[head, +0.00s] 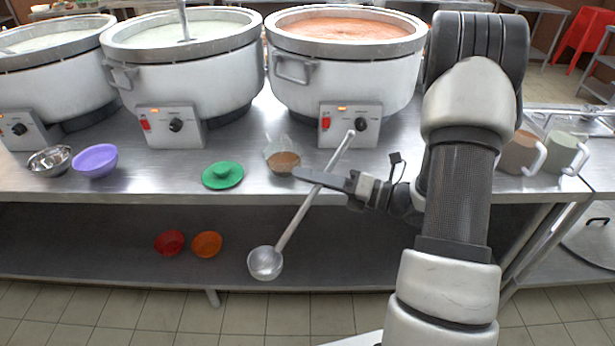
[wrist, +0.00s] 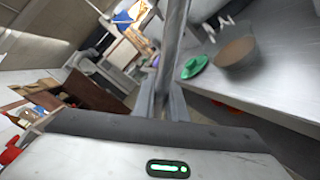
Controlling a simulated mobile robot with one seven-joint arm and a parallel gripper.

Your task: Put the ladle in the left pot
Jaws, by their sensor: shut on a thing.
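My gripper (head: 318,182) is shut on the handle of a metal ladle (head: 297,217), in front of the counter's front edge. The ladle hangs tilted, its bowl (head: 265,263) low and to the left, its handle top up and to the right. In the wrist view the ladle handle (wrist: 173,45) rises between my gripper's fingers (wrist: 162,105). The left pot (head: 55,72) stands at the far left with pale congee. A middle pot (head: 190,75) holds pale congee and another upright ladle handle (head: 183,18). A right pot (head: 345,75) holds orange congee.
On the steel counter (head: 240,145) are a metal bowl (head: 50,160), a purple bowl (head: 95,160), a green lid (head: 222,175), a brown-filled bowl (head: 283,162) and two mugs (head: 520,153) at right. Red (head: 170,242) and orange (head: 207,244) bowls sit on the lower shelf.

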